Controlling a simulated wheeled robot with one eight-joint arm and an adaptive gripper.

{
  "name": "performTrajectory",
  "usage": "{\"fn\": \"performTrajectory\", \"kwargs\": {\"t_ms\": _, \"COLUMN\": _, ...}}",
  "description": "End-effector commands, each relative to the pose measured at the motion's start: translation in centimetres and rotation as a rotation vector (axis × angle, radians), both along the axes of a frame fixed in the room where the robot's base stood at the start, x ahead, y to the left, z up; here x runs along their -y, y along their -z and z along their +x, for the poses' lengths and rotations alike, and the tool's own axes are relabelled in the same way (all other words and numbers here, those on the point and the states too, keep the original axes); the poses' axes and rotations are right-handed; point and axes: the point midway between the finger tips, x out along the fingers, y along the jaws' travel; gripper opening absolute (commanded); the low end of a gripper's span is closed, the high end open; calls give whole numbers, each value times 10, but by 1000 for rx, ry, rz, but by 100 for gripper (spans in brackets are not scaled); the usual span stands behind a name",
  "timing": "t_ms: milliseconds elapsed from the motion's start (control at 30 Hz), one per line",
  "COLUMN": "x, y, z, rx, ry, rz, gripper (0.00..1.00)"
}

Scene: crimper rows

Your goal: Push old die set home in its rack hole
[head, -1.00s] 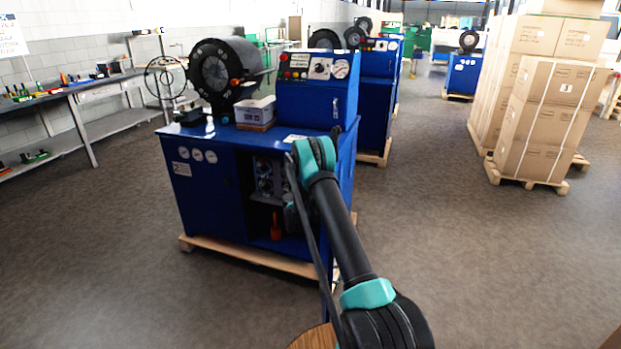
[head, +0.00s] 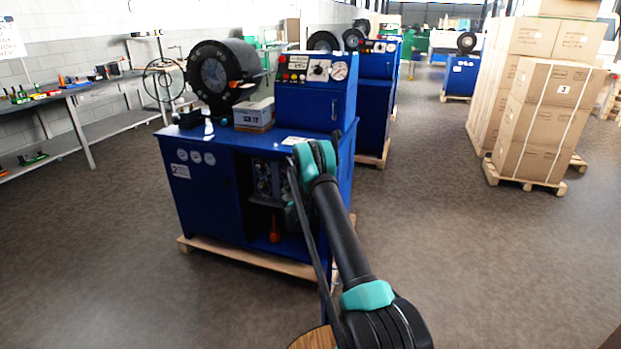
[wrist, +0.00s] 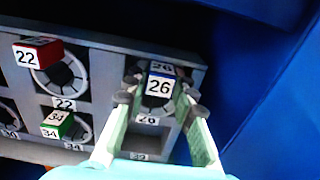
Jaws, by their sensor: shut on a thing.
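In the wrist view my gripper (wrist: 151,98) is shut on a die set (wrist: 159,86) with a white face labelled 26 and a blue edge. The die set sits at a hole of the grey rack (wrist: 101,60), with plates reading 26 above and below it. How deep it is in the hole cannot be told. In the head view my gripper is hidden behind my arm, by the open front of the blue crimper cabinet (head: 215,180).
The rack also holds a red-edged die set 22 (wrist: 37,53) and a green-edged die set 34 (wrist: 57,123), both left of my gripper. A blue cabinet wall (wrist: 285,110) stands close on the right. Stacked cartons (head: 545,110) stand on a pallet far right.

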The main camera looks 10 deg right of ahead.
Motion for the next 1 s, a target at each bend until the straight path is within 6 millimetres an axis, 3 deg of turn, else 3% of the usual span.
{"fn": "performTrajectory", "kwargs": {"t_ms": 567, "x": 5, "y": -1, "z": 9, "rx": 0, "ry": 0, "rz": -2, "gripper": 0}}
{"fn": "performTrajectory", "kwargs": {"t_ms": 600, "x": 5, "y": -1, "z": 9, "rx": 0, "ry": 0, "rz": -2, "gripper": 26}}
{"fn": "performTrajectory", "kwargs": {"t_ms": 700, "x": 5, "y": -1, "z": 9, "rx": 0, "ry": 0, "rz": -1, "gripper": 39}}
{"fn": "performTrajectory", "kwargs": {"t_ms": 800, "x": 5, "y": 0, "z": 9, "rx": 0, "ry": 0, "rz": -1, "gripper": 49}}
{"fn": "performTrajectory", "kwargs": {"t_ms": 1000, "x": 5, "y": 0, "z": 9, "rx": 0, "ry": 0, "rz": 0, "gripper": 49}}
